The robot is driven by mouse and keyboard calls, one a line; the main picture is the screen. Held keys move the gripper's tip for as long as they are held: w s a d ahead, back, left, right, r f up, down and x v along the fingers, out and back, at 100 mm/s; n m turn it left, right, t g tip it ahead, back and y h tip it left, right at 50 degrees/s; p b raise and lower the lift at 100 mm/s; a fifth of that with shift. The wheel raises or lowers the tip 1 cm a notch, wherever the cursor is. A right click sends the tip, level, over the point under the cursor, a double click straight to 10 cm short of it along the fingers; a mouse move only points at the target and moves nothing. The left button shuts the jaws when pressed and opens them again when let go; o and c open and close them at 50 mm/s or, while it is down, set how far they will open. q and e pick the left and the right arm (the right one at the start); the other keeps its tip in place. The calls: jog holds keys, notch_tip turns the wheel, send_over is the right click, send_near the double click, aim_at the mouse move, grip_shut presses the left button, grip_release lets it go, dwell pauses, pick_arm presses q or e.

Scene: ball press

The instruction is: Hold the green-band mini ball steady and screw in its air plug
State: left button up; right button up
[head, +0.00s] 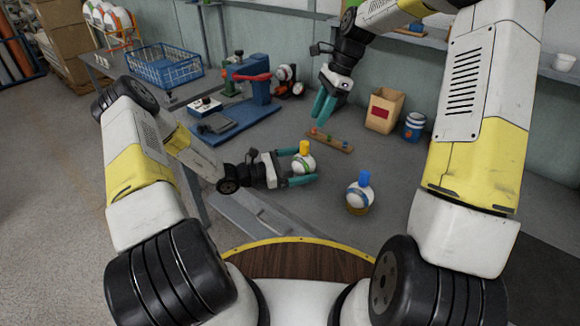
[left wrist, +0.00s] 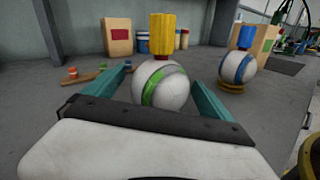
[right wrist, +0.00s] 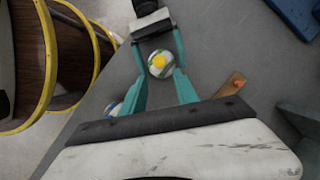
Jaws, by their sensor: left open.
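The green-band mini ball (head: 305,165) is white with a green stripe and stands upright on the bench; the left wrist view also shows it (left wrist: 177,88). A yellow air plug (head: 305,147) sits on its top, with a dark red part under the yellow in the left wrist view (left wrist: 162,38). My left gripper (head: 307,167) is open, low over the bench, with one finger on each side of the ball. Whether they touch it I cannot tell. My right gripper (head: 322,112) points down, open and empty, above and behind the ball. The right wrist view (right wrist: 160,92) shows the plug from above beyond its fingers.
A blue-band ball (head: 358,198) with a blue plug stands on a yellow ring to the right. A wooden strip (head: 330,141) with coloured pegs lies behind. A blue press (head: 255,95), a wire basket (head: 165,68), a box (head: 384,110) and a blue-white jar (head: 413,126) stand farther back.

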pick_arm(q)
jog(key=shift+w+d, duration=0.15)
jog(key=shift+d, duration=0.35)
